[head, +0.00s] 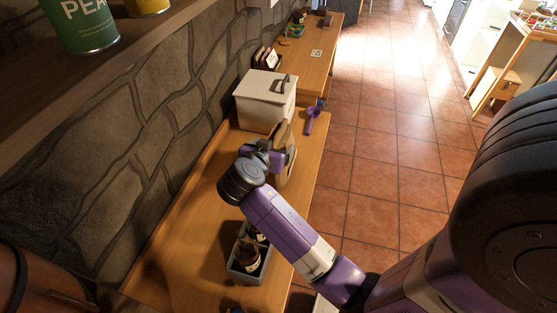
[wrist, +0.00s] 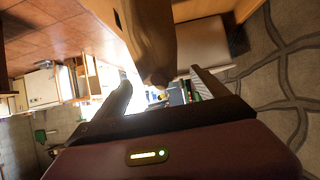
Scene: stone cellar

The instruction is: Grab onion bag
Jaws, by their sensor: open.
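A tan-brown bag, which looks like the onion bag (head: 288,166), stands on the wooden counter just beyond my gripper (head: 268,150) in the head view. My wrist partly hides it. In the wrist view the brown bag (wrist: 152,38) hangs into the picture from the top, between the lines of my two fingers. My gripper (wrist: 160,82) is open there, one finger on each side, with the bag's narrow end near the gap. I cannot tell whether either finger touches it.
A white lidded box (head: 262,103) stands behind the bag. A grey crate (head: 236,277) with dark bottles sits nearer on the counter (head: 190,240). A purple item (head: 312,118) lies by the counter's right edge. A stone wall runs along the left; tiled floor (head: 385,180) is clear right.

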